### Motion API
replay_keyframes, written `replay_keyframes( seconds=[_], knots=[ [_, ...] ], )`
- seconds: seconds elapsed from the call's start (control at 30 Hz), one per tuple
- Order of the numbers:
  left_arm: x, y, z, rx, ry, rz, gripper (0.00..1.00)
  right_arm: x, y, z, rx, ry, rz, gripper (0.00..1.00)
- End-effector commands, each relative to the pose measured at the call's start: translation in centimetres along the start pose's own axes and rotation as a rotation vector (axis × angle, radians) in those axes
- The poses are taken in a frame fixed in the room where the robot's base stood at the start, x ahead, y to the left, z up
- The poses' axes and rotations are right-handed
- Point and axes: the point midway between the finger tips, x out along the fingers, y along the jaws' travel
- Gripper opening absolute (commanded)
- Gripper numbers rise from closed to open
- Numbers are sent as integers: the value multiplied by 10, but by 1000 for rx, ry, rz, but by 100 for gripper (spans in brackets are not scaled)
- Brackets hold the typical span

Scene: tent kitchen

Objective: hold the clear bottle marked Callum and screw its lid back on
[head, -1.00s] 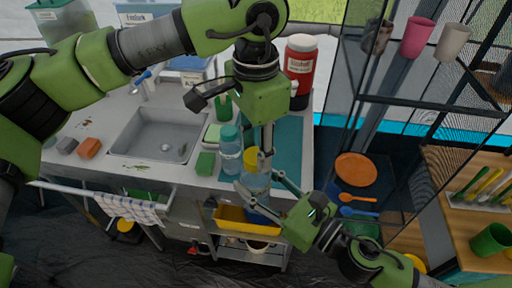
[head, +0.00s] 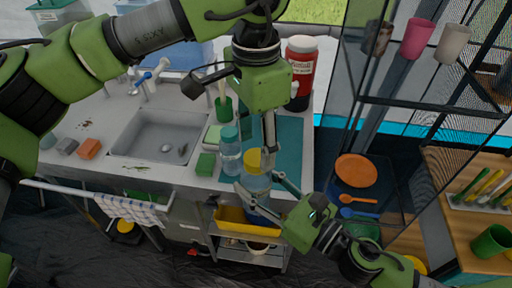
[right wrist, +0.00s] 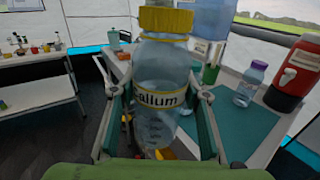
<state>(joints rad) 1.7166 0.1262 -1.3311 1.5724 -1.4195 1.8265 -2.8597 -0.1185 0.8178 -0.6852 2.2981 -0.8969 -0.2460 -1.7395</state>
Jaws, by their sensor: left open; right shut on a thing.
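The clear bottle (head: 257,183) has a yellow lid (head: 253,161) on its neck. I cannot tell how tight the lid is. My right gripper (head: 257,188) is shut on the bottle's body, with a finger on each side, in front of the counter edge. My left gripper (head: 269,149) is open and points down, close above and beside the lid in the head view.
A teal-lidded bottle (head: 230,150) stands left of the held one, near a green sponge (head: 205,164). A purple-lidded bottle (right wrist: 249,83) stands on the teal mat (right wrist: 226,128). A red jug (head: 299,75) is behind. The sink (head: 150,140) lies left.

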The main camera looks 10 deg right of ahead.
Motion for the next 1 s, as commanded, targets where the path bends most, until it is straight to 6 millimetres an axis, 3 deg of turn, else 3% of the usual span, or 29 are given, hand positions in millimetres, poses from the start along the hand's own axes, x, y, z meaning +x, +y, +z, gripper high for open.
replay_keyframes(
  seconds=[0.17, 0.57, 0.77, 1.0],
  knots=[
    [-21, 0, 0, 1, 0, 0, 50, 0, 0, 0, 0, -1, 0, 0],
    [-22, 0, 0, -34, -1, 0, 47, 0, 0, 0, 0, -1, 0, 0],
    [-23, 0, 0, -259, 0, -1, 47, 0, 0, 0, 0, -1, 0, 0],
    [-26, 0, 0, -679, -1, -1, 47, 0, 0, 0, 0, -1, 0, 0]
  ],
)
